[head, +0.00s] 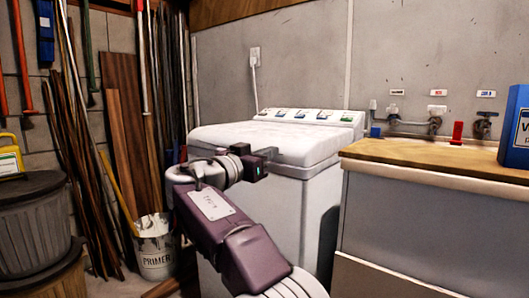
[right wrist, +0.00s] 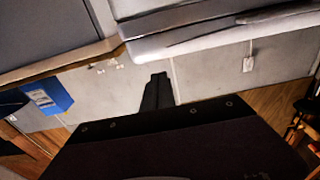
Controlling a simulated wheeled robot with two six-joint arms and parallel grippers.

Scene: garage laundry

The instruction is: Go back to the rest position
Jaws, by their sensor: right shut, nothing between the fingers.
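My right gripper (head: 270,154) is in front of the white washing machine (head: 255,132), near the front edge of its lid. Its arm comes up from the bottom of the head view and bends back to the right. In the right wrist view the dark fingers (right wrist: 157,90) are together with nothing between them. My left gripper is in neither view.
A wooden counter (head: 430,153) stands right of the washer, with a blue box (head: 517,128) on it. Taps (head: 434,124) are on the wall behind. At left are a primer bucket (head: 155,255), leaning boards (head: 125,130) and a dark bin (head: 35,220).

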